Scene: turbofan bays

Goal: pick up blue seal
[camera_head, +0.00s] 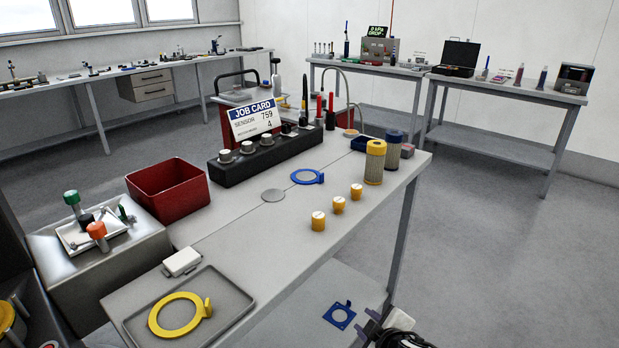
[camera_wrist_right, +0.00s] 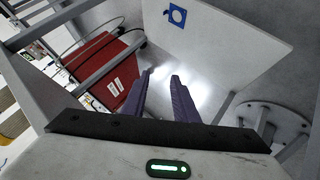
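A blue ring seal with a small tab (camera_head: 307,176) lies flat on the grey workbench, in front of the black block. A blue square plate with a round hole (camera_head: 338,315) lies lower, on the pale surface under the bench. That plate also shows in the right wrist view, at the top. My right gripper (camera_wrist_right: 162,77) has two purple fingers with a gap between them and nothing in it. It points toward the pale surface, apart from the blue plate. In the head view my right arm's end shows only in part at the bottom edge. My left gripper is not in view.
A yellow ring seal (camera_head: 180,315) lies in a grey tray (camera_head: 236,291) at the near end. A red bin (camera_head: 168,190), a job card (camera_head: 255,118), yellow caps (camera_head: 339,205) and a yellow-topped filter (camera_head: 375,162) stand on the bench. The bench leg (camera_head: 405,228) is beside the lower space.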

